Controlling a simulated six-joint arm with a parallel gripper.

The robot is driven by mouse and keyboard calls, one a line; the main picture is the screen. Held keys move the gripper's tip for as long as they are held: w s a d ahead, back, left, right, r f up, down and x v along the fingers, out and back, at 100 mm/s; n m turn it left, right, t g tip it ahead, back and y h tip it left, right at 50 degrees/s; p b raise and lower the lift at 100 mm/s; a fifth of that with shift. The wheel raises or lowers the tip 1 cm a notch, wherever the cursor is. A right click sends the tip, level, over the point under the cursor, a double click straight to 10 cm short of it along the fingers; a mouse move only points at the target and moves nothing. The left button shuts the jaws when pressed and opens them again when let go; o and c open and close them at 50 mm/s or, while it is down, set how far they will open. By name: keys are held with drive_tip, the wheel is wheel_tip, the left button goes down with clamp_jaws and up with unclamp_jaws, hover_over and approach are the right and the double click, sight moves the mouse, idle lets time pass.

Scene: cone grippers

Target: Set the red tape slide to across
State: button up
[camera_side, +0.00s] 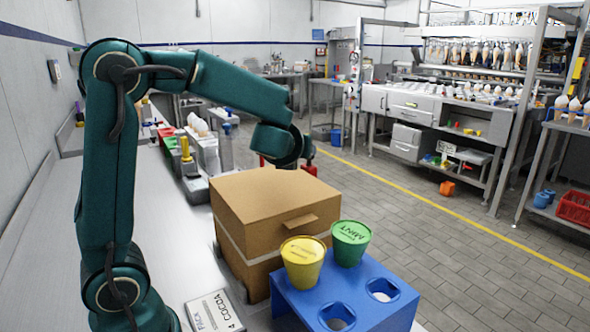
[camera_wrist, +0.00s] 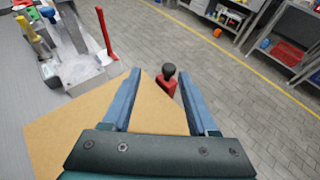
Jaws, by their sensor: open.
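In the wrist view, a red part with a black knob (camera_wrist: 168,80) stands just past the box edge, between my open fingers and beyond their tips. A long red lever (camera_wrist: 105,33) stands upright to the left, on a grey fixture. I cannot tell for sure which is the tape slide, nor its setting. My gripper (camera_wrist: 159,73) is open and empty above the box. In the side view, a red piece (camera_side: 310,170) shows behind the box, beside my wrist; my fingers are hidden there.
A cardboard box (camera_side: 270,200) stands on the metal bench (camera_side: 95,200). A blue stand (camera_side: 300,303) holds a yellow cup (camera_side: 303,265) and a green mint cup (camera_side: 350,243). A grey fixture (camera_wrist: 75,68) with coloured handles is left of my gripper. Tiled floor lies right.

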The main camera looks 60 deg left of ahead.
drive_tip(key=shift+w+d+f, duration=0.15)
drive_tip(key=shift+w+d, duration=0.15)
drive_tip(key=shift+d, duration=0.25)
drive_tip(key=shift+w+f, duration=0.1)
drive_tip(key=shift+w, duration=0.1)
drive_tip(key=x, duration=0.4)
drive_tip(key=shift+w+a+f, duration=0.15)
drive_tip(key=shift+w+a, duration=0.05)
drive_tip(key=shift+a, duration=0.05)
drive_tip(key=shift+h, duration=0.3)
clamp_jaws()
idle(0.5)
